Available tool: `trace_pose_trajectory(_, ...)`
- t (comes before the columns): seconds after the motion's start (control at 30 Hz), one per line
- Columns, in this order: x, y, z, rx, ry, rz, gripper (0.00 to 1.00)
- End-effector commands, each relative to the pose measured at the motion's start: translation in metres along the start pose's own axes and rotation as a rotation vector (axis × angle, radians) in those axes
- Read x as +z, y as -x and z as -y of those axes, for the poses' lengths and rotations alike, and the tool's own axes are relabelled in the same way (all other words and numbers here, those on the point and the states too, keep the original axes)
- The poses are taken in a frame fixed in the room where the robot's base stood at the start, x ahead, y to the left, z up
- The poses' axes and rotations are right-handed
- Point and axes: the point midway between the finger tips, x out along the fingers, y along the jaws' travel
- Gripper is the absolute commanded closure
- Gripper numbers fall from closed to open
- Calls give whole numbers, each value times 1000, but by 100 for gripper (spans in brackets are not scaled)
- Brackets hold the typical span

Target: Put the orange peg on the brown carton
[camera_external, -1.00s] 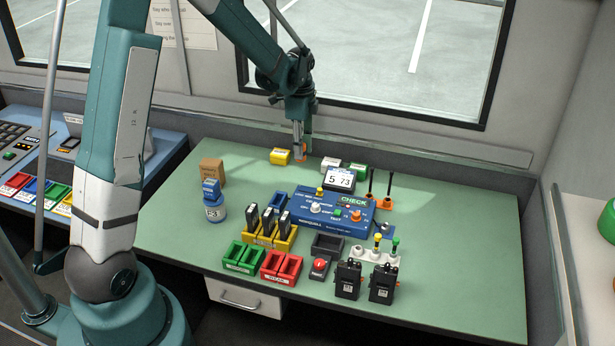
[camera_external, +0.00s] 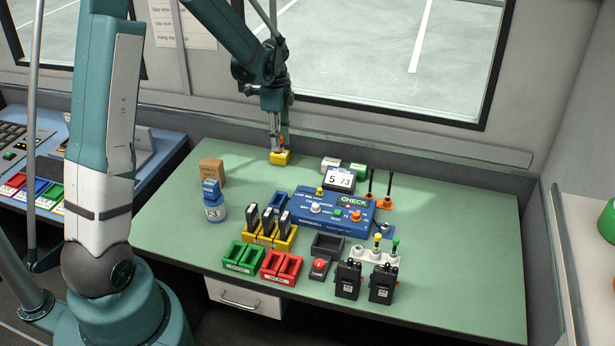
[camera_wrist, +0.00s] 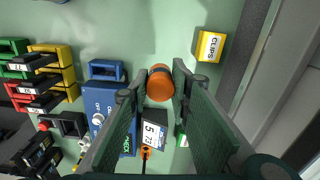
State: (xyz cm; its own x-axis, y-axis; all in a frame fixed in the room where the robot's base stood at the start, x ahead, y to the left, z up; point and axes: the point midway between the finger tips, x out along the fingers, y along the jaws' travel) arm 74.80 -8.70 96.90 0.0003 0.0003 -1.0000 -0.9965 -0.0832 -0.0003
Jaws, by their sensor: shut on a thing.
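My gripper (camera_external: 280,142) is shut on the orange peg (camera_wrist: 159,83), which sits between the fingertips in the wrist view. In the external view a small orange part of it shows at the fingertips. My gripper is at the back of the green table, in front of the yellow clips box in the picture. The brown carton (camera_external: 211,171) stands upright at the table's back left, left of my gripper. I do not make it out in the wrist view.
The yellow clips box (camera_external: 280,158) is close by my gripper. A blue bottle (camera_external: 213,207) stands in front of the carton. A blue panel (camera_external: 335,212), a display (camera_external: 341,179), and several bins and black cartridges fill the middle. The table between the clips box and carton is clear.

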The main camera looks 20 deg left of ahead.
Motion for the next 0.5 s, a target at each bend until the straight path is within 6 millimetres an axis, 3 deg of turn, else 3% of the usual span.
trace_pose_trajectory(0.1,34,14,-6,0,14,0,91)
trace_pose_trajectory(0.5,132,48,-32,0,47,0,91)
